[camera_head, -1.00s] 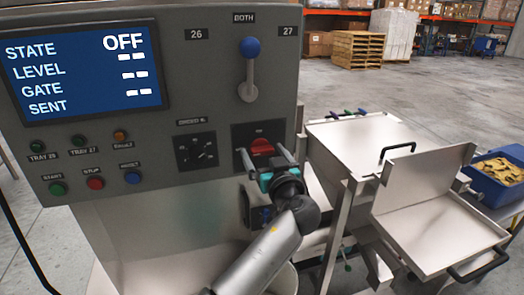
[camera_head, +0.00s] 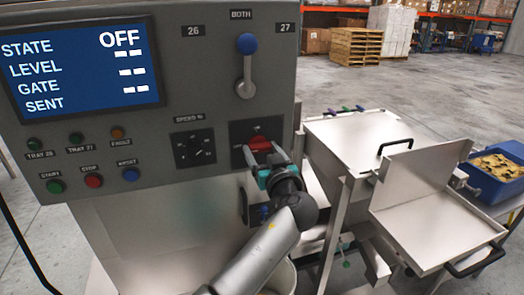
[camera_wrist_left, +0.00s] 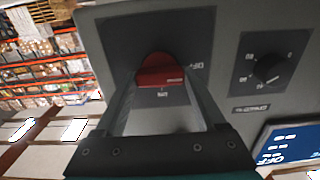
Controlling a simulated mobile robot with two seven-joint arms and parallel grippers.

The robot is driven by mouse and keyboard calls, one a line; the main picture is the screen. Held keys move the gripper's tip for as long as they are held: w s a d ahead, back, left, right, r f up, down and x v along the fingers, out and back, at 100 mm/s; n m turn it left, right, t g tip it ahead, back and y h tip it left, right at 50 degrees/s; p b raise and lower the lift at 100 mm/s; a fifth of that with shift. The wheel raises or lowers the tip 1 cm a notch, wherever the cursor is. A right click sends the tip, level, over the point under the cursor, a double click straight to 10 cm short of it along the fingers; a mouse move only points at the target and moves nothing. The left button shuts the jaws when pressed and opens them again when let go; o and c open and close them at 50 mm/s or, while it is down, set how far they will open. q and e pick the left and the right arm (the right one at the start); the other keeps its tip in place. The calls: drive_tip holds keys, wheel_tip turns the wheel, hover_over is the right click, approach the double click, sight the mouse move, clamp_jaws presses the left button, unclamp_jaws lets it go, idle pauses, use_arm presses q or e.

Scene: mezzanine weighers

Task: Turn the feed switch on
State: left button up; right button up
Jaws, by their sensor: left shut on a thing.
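The feed switch is a red rotary knob (camera_head: 260,143) on a dark square plate, low on the right of the grey control panel (camera_head: 150,185). It also shows in the left wrist view as a red handle (camera_wrist_left: 160,71), with small white lettering beside and below it. My left gripper (camera_head: 264,150) is at the knob, one finger on each side, shut on it. In the left wrist view the fingers (camera_wrist_left: 160,78) flank the handle, whose sides they partly hide. The panel screen (camera_head: 80,68) reads STATE OFF. My right gripper is not in view.
A blue-knobbed lever (camera_head: 246,68) stands above the switch, and a speed dial (camera_head: 194,149) is to its left. Several push buttons sit lower left. A metal hopper (camera_head: 350,138) and tray (camera_head: 430,230) stand close on the right, with a blue crate (camera_head: 495,178) beyond.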

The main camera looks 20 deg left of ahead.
use_arm(q)
drive_tip(key=m, duration=0.3)
drive_tip(key=shift+m+b, duration=0.3)
drive_tip(key=shift+m, duration=0.1)
drive_tip(key=m, duration=0.4)
drive_tip(key=shift+r+m+p, duration=0.1)
drive_tip(key=shift+m+p, duration=0.2)
drive_tip(key=m+p, duration=0.1)
drive_tip(key=m, duration=0.3)
drive_tip(key=shift+w+p, duration=0.1)
drive_tip(key=shift+p, duration=0.2)
drive_tip(key=shift+m+p, duration=1.1)
drive_tip(key=shift+m, duration=1.7)
drive_tip(key=o, duration=1.3)
drive_tip(key=shift+f, duration=0.2)
